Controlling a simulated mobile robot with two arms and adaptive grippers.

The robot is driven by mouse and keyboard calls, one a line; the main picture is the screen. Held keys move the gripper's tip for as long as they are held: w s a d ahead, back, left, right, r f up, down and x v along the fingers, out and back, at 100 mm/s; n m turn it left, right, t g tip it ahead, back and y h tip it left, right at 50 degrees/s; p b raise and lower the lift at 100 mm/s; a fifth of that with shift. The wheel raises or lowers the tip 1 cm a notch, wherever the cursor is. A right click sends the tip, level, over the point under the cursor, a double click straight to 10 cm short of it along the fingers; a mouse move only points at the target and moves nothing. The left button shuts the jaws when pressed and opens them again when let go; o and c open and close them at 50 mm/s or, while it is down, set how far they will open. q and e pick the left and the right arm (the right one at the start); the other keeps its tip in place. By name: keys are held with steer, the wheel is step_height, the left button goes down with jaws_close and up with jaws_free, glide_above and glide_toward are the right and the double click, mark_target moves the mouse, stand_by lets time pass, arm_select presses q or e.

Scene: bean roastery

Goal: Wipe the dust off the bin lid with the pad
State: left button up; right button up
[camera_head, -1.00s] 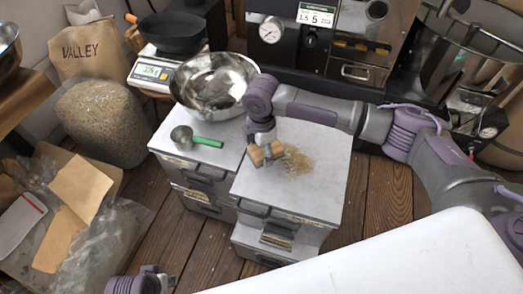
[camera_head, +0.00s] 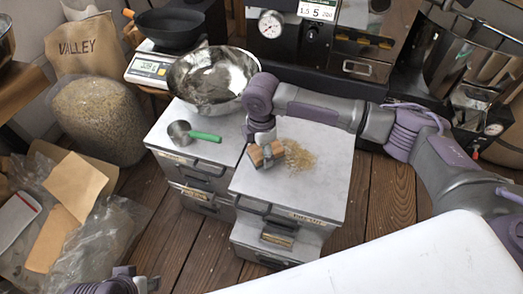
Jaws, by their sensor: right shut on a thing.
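The bin lid (camera_head: 325,185) is the pale grey top of the right-hand bin. A patch of tan dust (camera_head: 300,155) lies on it near the middle. My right gripper (camera_head: 265,148) is shut on a brown block-like pad (camera_head: 258,157) at the left part of the lid, just left of the dust. I cannot tell whether the pad touches the lid. My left gripper (camera_head: 130,281) shows only in part at the bottom edge, and its fingertips are not clear.
A green-handled scoop (camera_head: 203,137) lies on the left bin's lid, in front of a metal bowl (camera_head: 212,78). A scale (camera_head: 150,68) with a black pan stands behind. A bean sack (camera_head: 98,115) and cardboard box are at left. A roasting machine stands at the back.

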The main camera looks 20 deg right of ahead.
steer(key=shift+f, duration=1.05)
stand_by(0.5)
steer(key=shift+r, duration=0.1)
